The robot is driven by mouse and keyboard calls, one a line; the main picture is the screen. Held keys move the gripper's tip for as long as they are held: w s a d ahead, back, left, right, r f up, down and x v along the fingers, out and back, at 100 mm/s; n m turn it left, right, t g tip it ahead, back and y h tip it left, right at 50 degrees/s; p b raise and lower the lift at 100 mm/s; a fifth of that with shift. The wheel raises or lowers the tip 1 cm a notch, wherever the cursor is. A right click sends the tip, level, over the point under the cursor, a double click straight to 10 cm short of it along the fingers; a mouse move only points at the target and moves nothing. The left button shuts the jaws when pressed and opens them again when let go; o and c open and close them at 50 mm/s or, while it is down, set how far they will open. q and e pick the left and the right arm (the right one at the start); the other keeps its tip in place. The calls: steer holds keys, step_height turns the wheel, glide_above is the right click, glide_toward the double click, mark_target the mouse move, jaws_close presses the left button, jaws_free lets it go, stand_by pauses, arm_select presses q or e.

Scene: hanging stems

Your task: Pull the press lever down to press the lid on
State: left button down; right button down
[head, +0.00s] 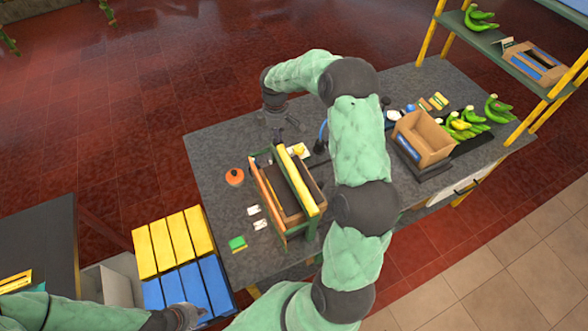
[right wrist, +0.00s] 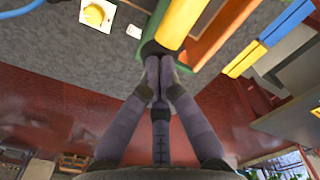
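The press stands on the grey table as a green frame (head: 283,226) with a long yellow bar (head: 300,180) and an orange bar (head: 266,190) along its top. I cannot tell for sure which part is the lever. The yellow bar also shows in the right wrist view (right wrist: 180,22). My right gripper (head: 277,132) is at the far end of the press. In the right wrist view its fingertips (right wrist: 158,62) are together, at the yellow bar's dark end; contact is unclear. The lid cannot be made out. My left gripper (head: 190,316) is by the blue blocks, its fingers unclear.
Yellow blocks (head: 168,243) and blue blocks (head: 188,288) lie left of the table. An orange round object (head: 234,177) and a green block (head: 237,243) lie left of the press. A cardboard box (head: 424,140) and bananas (head: 464,124) are at the right.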

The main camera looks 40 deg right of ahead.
steer(key=shift+s+f+b, duration=0.1)
steer(key=shift+f+b, duration=0.55)
steer(key=shift+f, duration=0.5)
stand_by(1.0)
steer(key=shift+f+b, duration=0.55)
steer(key=shift+f, duration=0.15)
stand_by(2.6)
steer(key=shift+a+f, duration=0.1)
steer(key=shift+f, duration=0.05)
stand_by(0.9)
steer(key=shift+r+p, duration=0.45)
steer(key=shift+r, duration=0.35)
steer(key=shift+r+p, duration=1.9)
steer(key=shift+r, duration=1.45)
